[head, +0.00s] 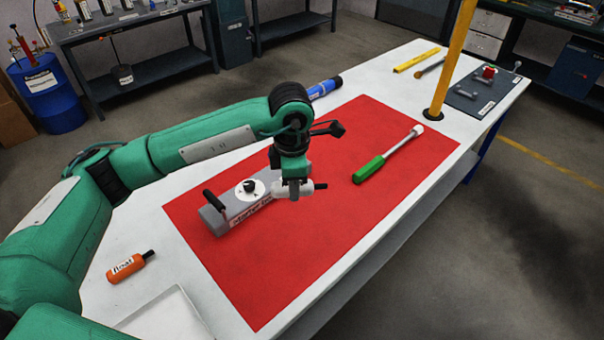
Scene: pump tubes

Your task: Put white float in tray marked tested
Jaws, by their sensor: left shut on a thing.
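A white float (305,187) with a black tip is at the right end of a grey pump body (238,209) on the red mat. My left gripper (294,190) points down over it with its fingers shut on it. The fingers hide its middle, and I cannot tell whether it touches the pump body or is clear of it. A white tray (165,318) shows at the bottom left, partly cut off and partly behind my left arm; no marking on it is readable. My right gripper is not in view.
An orange float (128,267) with a black tip lies left of the red mat (300,275). A yellow post (452,60) stands at the right. The mat's front part is clear.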

